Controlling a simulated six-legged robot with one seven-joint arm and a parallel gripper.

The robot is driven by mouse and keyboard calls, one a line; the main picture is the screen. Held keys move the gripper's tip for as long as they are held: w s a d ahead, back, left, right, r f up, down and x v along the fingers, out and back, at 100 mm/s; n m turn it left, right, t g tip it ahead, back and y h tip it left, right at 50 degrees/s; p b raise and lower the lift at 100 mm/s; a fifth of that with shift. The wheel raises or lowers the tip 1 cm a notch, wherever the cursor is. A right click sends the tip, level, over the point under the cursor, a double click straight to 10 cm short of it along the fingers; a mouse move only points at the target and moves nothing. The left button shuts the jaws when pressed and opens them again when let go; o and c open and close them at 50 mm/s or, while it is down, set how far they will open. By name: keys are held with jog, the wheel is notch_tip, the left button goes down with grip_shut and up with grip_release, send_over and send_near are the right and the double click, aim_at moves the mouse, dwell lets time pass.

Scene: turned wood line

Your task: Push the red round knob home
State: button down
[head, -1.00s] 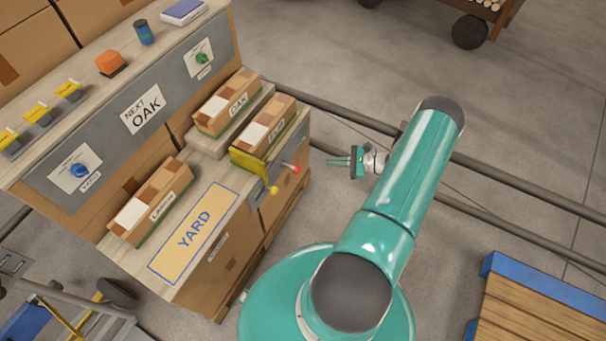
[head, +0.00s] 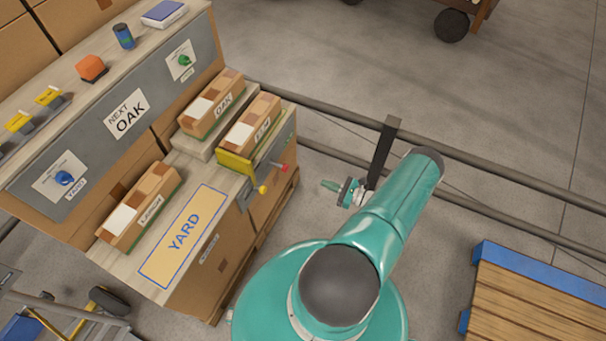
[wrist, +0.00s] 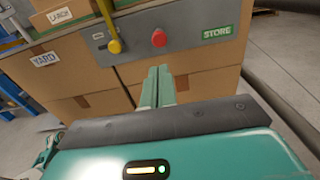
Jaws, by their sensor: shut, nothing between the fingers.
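The red round knob (wrist: 159,38) sits on the grey side plate (wrist: 185,33) of the bench in the wrist view, between a yellow-knobbed lever and a green STORE label. In the head view the red knob (head: 283,168) stands out from the bench's right side on a short stem. My gripper (head: 329,186) is shut and empty, to the right of the knob and apart from it. In the wrist view my gripper's fingers (wrist: 158,72) lie together, pointing toward the plate, with the tips just below the knob in the picture.
The yellow lever knob (wrist: 115,46) is close to the left of the red knob. Labelled wood boxes, such as the ELM box (head: 250,122), stand on the bench top. Rails (head: 350,158) run along the floor behind my arm. A blue-edged pallet (head: 540,285) lies at right.

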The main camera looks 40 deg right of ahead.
aim_at(288, 168)
jog(key=x, duration=1.4)
jog(key=shift+x, duration=1.8)
jog(key=shift+a+r, duration=0.1)
jog(key=shift+r, duration=0.05)
